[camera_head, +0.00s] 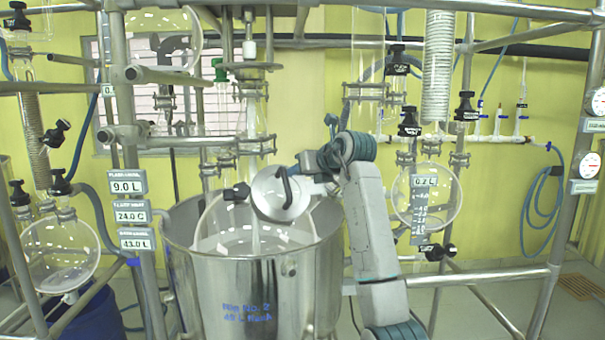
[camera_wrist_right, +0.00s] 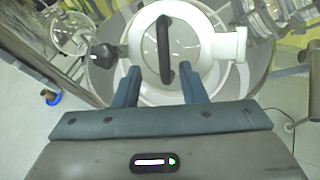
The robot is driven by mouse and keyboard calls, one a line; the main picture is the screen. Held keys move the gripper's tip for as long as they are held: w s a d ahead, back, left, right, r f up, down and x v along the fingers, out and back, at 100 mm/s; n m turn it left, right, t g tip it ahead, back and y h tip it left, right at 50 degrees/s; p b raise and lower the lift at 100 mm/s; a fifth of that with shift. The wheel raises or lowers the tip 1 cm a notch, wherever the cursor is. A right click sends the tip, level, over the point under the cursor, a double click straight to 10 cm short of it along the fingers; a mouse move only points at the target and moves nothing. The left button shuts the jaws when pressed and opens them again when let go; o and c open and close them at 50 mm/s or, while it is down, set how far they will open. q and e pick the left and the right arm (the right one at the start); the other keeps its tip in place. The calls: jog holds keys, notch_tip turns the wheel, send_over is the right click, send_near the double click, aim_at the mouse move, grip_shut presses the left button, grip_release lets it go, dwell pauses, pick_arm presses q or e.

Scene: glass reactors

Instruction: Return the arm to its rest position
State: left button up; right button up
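My right arm rises from the lower right in the head view, and its gripper (camera_head: 312,163) is close to a round lid (camera_head: 268,200) with a dark bar handle (camera_head: 287,186). In the right wrist view, the two blue fingers of the right gripper (camera_wrist_right: 162,78) stand apart. The handle (camera_wrist_right: 165,50) shows between and beyond the fingertips, with gaps on both sides, so the gripper appears empty. Whether a finger touches the lid is unclear. My left arm and gripper are not in view.
A large steel vessel (camera_head: 228,285) stands below the lid. Metal frame bars (camera_head: 480,278), glass flasks (camera_head: 62,258) and a right-hand glass vessel (camera_head: 448,200) surround the arm closely. A black valve knob (camera_wrist_right: 104,53) sits left of the lid. Open floor shows at lower right.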

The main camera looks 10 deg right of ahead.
jog(key=s+a+f+m+t+y, duration=0.2)
jog(key=s+f+m+t+y, duration=0.3)
jog(key=s+f+t+y, duration=0.25)
jog(key=s+d+f+m+g+h, duration=0.1)
jog(key=s+d+f+m+h, duration=0.85)
jog(key=f+m, duration=0.4)
jog(key=s+d+f+m+g+h, duration=0.2)
jog(key=s+d+f+m+h, duration=0.75)
jog(key=m, duration=0.65)
jog(key=s+a+f+m+g+y, duration=0.25)
jog(key=s+f+g, duration=0.45)
jog(key=s+f, duration=0.65)
jog(key=s+a+f+g+y, duration=0.2)
jog(key=s+a+f+g, duration=0.15)
jog(key=s, duration=0.45)
jog(key=s+a+f+g+y, duration=0.25)
jog(key=s+f, duration=0.25)
jog(key=s, duration=0.4)
notch_tip(320, 180, down, 28)
jog(key=d+m+g+h, duration=0.1)
jog(key=d, duration=0.1)
jog(key=s+d+f+g, duration=0.1)
jog(key=s+f, duration=1.7)
jog(key=f, duration=0.2)
jog(key=shift+d+f, duration=0.35)
